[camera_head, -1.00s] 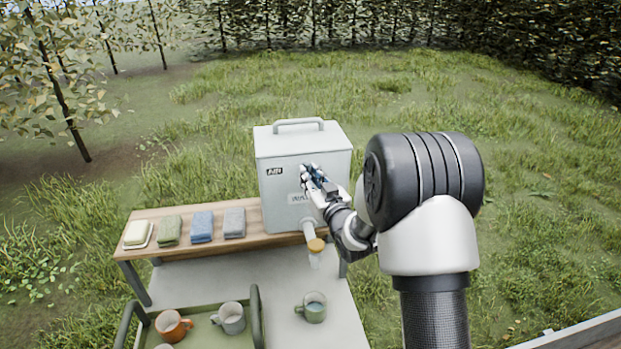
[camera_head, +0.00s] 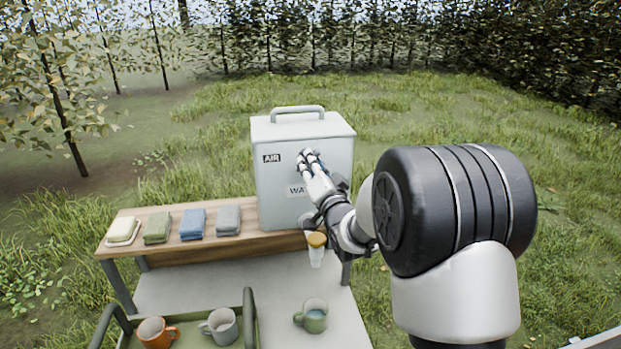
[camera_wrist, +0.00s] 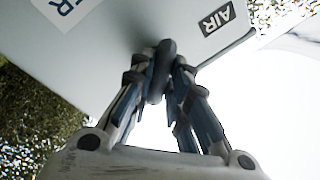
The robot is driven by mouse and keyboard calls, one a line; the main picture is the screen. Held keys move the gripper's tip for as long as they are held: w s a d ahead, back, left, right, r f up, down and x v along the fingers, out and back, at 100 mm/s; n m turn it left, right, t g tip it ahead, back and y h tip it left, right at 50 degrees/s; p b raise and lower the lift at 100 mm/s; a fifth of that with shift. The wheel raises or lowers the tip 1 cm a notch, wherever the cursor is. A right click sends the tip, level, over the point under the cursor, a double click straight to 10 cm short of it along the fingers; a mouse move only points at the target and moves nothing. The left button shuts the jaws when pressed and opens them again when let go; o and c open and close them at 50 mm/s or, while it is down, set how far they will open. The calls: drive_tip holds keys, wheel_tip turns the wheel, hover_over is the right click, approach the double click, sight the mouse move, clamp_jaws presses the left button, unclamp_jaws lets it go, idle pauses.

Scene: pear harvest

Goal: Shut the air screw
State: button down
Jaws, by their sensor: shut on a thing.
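A pale grey water container (camera_head: 277,190) with a top handle and an "AIR" label (camera_head: 272,158) stands at the right end of the wooden shelf. My gripper (camera_head: 309,157) is at the container's front face, right of the label. In the wrist view my gripper (camera_wrist: 162,75) is shut on a small dark screw (camera_wrist: 164,62) beside the "AIR" label (camera_wrist: 217,18). The fingers hide the screw in the head view. How far it is turned cannot be seen. A spout with a yellow-brown end (camera_head: 317,240) hangs below, partly behind my wrist.
A soap dish (camera_head: 122,232) and folded green (camera_head: 157,227), blue (camera_head: 193,224) and grey (camera_head: 228,220) cloths lie left of the container. Below are a green mug (camera_head: 312,316) and a green tray (camera_head: 247,318) with mugs. Grass surrounds the stand.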

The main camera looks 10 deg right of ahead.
drive_tip(key=m+h+b, duration=0.1)
drive_tip(key=m+b, duration=0.3)
drive_tip(key=m, duration=0.1)
drive_tip(key=m+h+b, duration=0.1)
drive_tip(key=m+b, duration=0.4)
drive_tip(key=shift+a+f+t+h, duration=0.1)
drive_tip(key=shift+f+t+h, duration=0.1)
drive_tip(key=shift+t+h, duration=0.2)
drive_tip(key=shift+r+m, duration=0.1)
drive_tip(key=shift+m, duration=0.2)
drive_tip(key=c, duration=1.5)
unclamp_jaws()
drive_tip(key=shift+s, duration=0.1)
drive_tip(key=s, duration=0.4)
drive_tip(key=s+f, duration=0.1)
drive_tip(key=s, duration=0.2)
drive_tip(key=s+f, duration=0.1)
drive_tip(key=s, duration=0.3)
drive_tip(key=shift+s+f, duration=0.15)
drive_tip(key=shift+s, duration=0.15)
